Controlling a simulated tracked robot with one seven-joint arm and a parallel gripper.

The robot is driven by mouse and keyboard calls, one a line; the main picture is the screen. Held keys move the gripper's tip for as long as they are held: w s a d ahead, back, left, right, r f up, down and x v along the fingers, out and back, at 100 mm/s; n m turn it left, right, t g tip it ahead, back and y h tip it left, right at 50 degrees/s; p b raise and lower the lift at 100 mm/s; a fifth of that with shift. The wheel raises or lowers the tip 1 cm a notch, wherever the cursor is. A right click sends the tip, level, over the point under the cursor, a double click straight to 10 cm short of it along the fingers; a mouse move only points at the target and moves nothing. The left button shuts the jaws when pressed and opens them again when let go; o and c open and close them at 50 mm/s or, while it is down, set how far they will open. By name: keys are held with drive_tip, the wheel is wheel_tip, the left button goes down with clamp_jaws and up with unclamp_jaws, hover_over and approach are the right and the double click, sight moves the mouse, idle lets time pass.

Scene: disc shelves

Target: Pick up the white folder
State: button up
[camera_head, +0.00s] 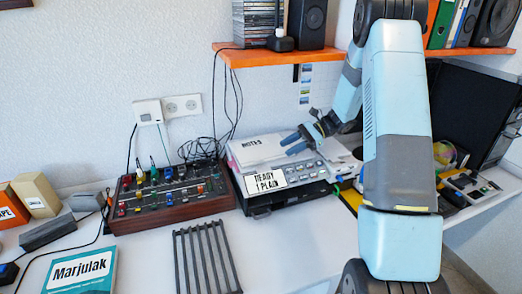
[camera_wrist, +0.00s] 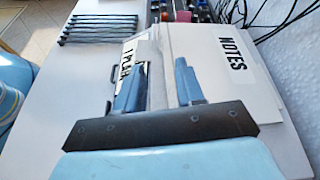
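The white folder (camera_head: 262,151), labelled NOTES, lies flat on top of a white printer (camera_head: 328,172) with a READY 1 PLAIN label on its front. In the wrist view the folder (camera_wrist: 257,92) fills the area right of centre, its NOTES label facing up. My gripper (camera_head: 296,142) is at the folder's right side in the head view. In the wrist view my gripper (camera_wrist: 158,68) is open, with two blue fingers apart. One finger overlaps the folder in the picture and the other overlaps the printer's front. I cannot tell whether the folder's edge is between them or touched.
A mixer box (camera_head: 170,195) with coloured knobs stands left of the printer. Black cables (camera_head: 205,148) hang behind. An orange shelf (camera_head: 265,56) is above.

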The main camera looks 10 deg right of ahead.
drive_tip(key=x, duration=0.5)
drive_tip(key=shift+r+x, duration=0.2)
drive_tip(key=shift+x, duration=1.2)
drive_tip(key=shift+r+x, duration=0.25)
drive_tip(key=shift+x, duration=1.1)
drive_tip(key=shift+s+a, duration=0.15)
drive_tip(key=shift+c, duration=0.5)
clamp_jaws()
